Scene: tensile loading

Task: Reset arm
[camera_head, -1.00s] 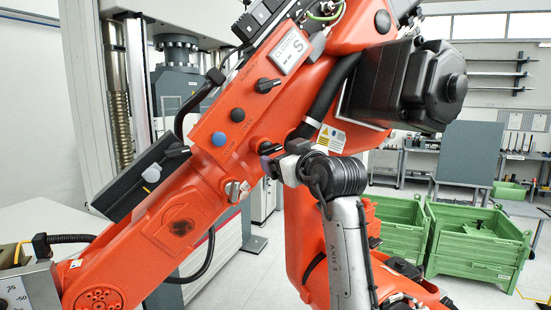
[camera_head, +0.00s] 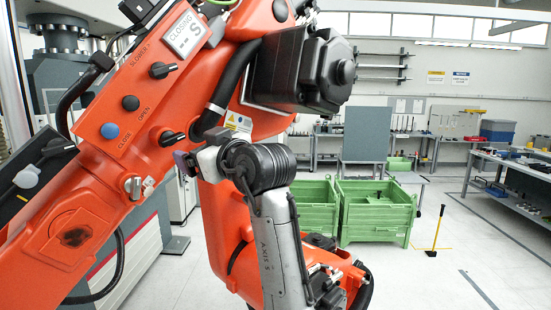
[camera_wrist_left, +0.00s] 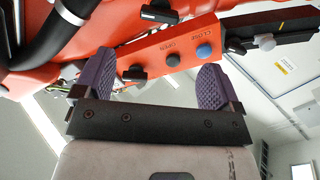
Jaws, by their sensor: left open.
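My left gripper (camera_head: 184,163) is small and partly hidden in the head view, beside an orange arm-shaped body (camera_head: 95,180) with knobs and OPEN and CLOSE labels. In the left wrist view, the left gripper (camera_wrist_left: 160,88) has two ridged purple fingers held wide apart with nothing between them. The orange panel (camera_wrist_left: 180,50), with its blue and grey buttons, shows beyond the fingers. Contact between fingers and panel cannot be told. My right gripper is not in view.
Green crates (camera_head: 375,212) stand on the floor behind. A workbench (camera_head: 515,175) with tools is at the right, and a grey board (camera_head: 366,135) stands at the back. A grey testing machine (camera_head: 65,70) fills the far left.

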